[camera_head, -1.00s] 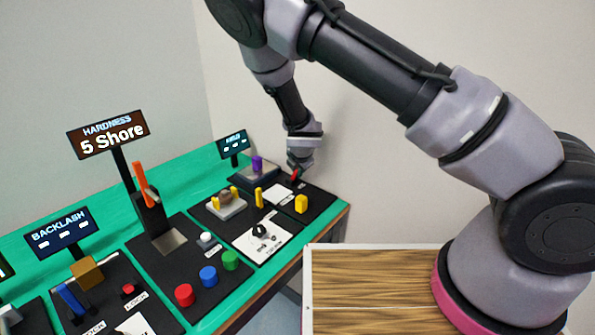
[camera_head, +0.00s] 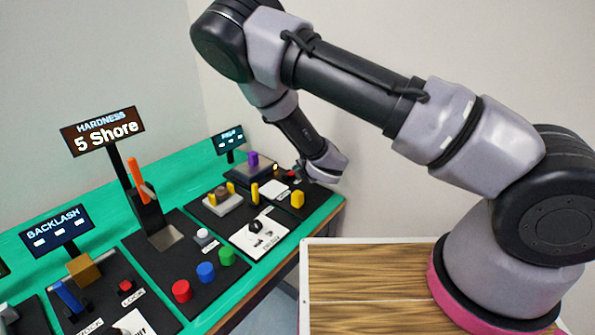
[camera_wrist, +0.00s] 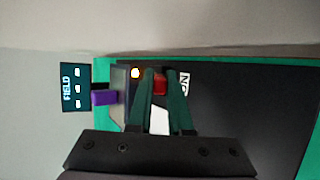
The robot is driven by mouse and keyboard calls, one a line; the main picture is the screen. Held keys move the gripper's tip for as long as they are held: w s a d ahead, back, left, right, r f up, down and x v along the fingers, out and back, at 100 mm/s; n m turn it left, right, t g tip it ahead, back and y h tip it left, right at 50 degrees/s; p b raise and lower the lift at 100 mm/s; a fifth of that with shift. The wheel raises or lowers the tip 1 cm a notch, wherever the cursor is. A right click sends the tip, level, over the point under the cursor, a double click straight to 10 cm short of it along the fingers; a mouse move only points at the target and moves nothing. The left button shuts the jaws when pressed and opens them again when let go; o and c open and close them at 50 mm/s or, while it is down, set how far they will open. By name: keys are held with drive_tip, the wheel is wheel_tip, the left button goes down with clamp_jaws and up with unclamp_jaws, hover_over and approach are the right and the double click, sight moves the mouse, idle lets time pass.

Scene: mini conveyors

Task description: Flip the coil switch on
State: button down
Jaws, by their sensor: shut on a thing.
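The coil switch appears to be the small red piece (camera_wrist: 159,85) at the far end of the bench. In the wrist view it sits between the tips of my gripper (camera_wrist: 159,74), whose two dark green fingers are closed on it. In the head view my gripper (camera_head: 297,171) is low at the far board, its tips largely hidden by the wrist.
A purple block (camera_wrist: 104,97) and a FIELD display (camera_wrist: 75,88) stand beside the switch. Nearer boards carry red, blue and green buttons and an orange lever (camera_head: 137,172). A wood-topped surface (camera_head: 365,275) lies at front right.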

drive_tip(key=c, duration=0.8)
unclamp_jaws()
drive_tip(key=shift+c, duration=0.2)
drive_tip(key=shift+s, duration=0.1)
drive_tip(key=v, duration=1)
drive_tip(key=shift+s, duration=0.25)
drive_tip(key=shift+d+r, duration=0.1)
drive_tip(key=shift+r, duration=0.05)
